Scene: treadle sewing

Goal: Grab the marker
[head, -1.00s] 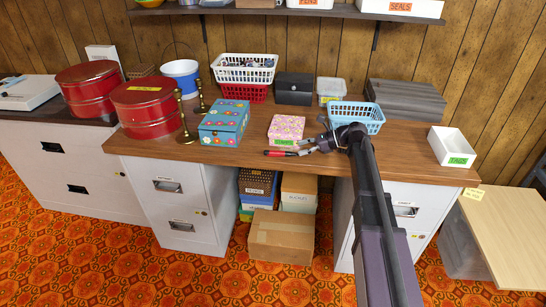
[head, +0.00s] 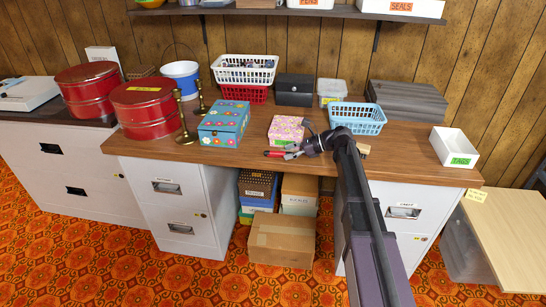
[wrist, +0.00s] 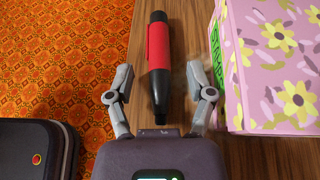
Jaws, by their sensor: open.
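The marker (wrist: 159,60) is black with a red grip section. In the wrist view it lies on the wooden desk, its dark narrow end between the two open fingers of my gripper (wrist: 161,90). Neither finger appears to touch it. In the head view the marker (head: 274,154) shows as a small red and black piece near the desk's front edge, left of my gripper (head: 291,151); its right end is hard to make out there.
A pink floral box (head: 286,129) stands just behind the marker, and close to the right finger in the wrist view (wrist: 270,60). A blue basket (head: 357,117) is behind my arm. A blue flowered box (head: 224,123) is to the left. The desk's front edge is close by.

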